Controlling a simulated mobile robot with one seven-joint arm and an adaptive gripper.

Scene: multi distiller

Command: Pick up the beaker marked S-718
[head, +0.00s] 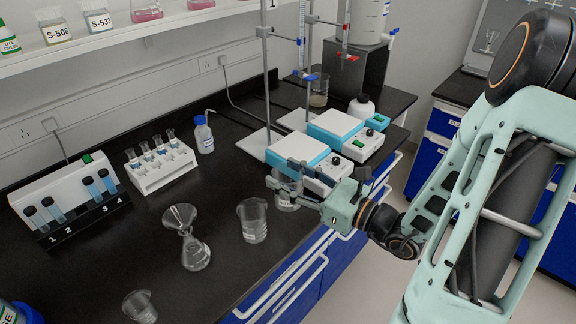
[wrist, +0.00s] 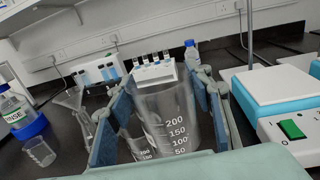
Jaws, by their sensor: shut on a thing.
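My gripper (head: 287,180) is shut on a clear glass beaker (head: 287,198) near the front edge of the bench. In the wrist view this beaker (wrist: 165,115) stands between my two blue finger pads and shows white graduations up to 200. I cannot read an S-718 mark on it, and I cannot tell whether its base touches the bench. Another clear beaker (head: 252,222) with a small pale label stands on the bench to the left of my gripper. A smaller beaker (head: 140,306) stands at the lower left. Their label text is too small to read.
A flask with a funnel (head: 190,240) stands left of the labelled beaker. Hotplate stirrers (head: 297,152) with stands are just behind my gripper. A tube rack (head: 160,168), a blue-capped bottle (head: 203,136) and a numbered holder (head: 72,205) are farther left. The black bench (head: 120,245) has bare patches.

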